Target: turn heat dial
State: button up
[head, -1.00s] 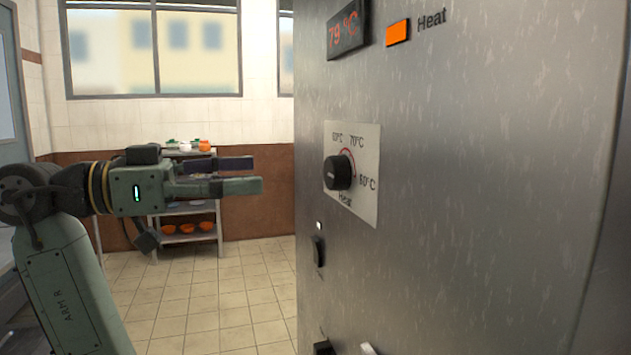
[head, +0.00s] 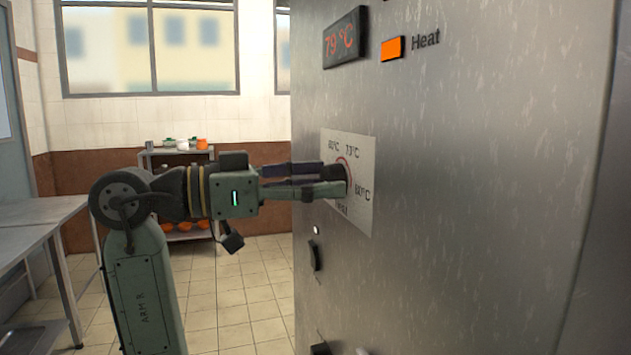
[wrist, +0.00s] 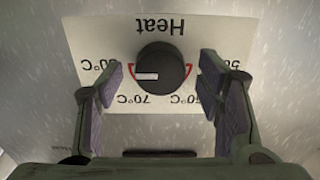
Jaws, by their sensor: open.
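The black round heat dial (wrist: 165,62) sits on a pale scale plate (head: 362,208) on the steel front. In the wrist view the plate appears upside down, and the dial's white mark points to the left of the picture. A red arc shows behind the dial. My gripper (wrist: 160,80) is open, with one finger on each side of the dial and a gap on both sides. In the head view my gripper (head: 330,178) reaches the dial from the left and its fingers hide part of it. Contact cannot be told.
A display (head: 344,38) above reads 79 °C, beside a lit orange Heat lamp (head: 392,47). A black switch (head: 314,256) is below the plate. Metal tables (head: 40,212) stand at the left and a shelf (head: 160,152) behind my arm.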

jog(key=shift+c, duration=0.2)
jog(key=c, duration=1.1)
jog(key=shift+c, duration=0.2)
